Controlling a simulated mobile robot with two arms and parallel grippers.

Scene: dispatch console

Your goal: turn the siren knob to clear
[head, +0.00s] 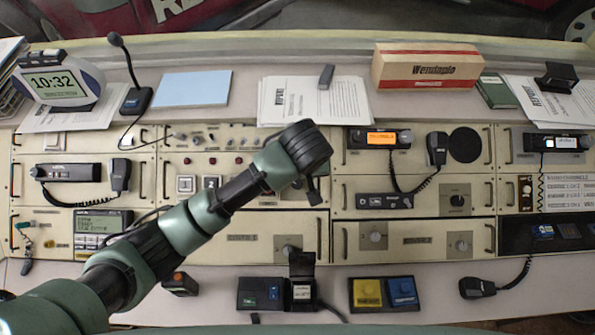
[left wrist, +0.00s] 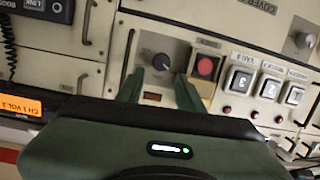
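A dark round knob (left wrist: 161,62) sits on a grey plate in the left wrist view, beside a square red button (left wrist: 205,66). I cannot read a siren label on it, and which way it points is too small to tell. My left gripper (left wrist: 159,82) is open, with its two green fingers apart. The knob shows between and just beyond the fingertips; contact cannot be told. In the head view my left gripper (head: 313,190) hangs over the middle of the console, and the arm hides this knob there. My right gripper is in neither view.
Numbered square buttons (left wrist: 240,80) are near the red button. A radio with an orange display (head: 382,138) and a coiled-cord microphone (head: 437,148) are to the right. Other knobs (head: 457,201) sit on nearby panels. Handles stick out from the panels.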

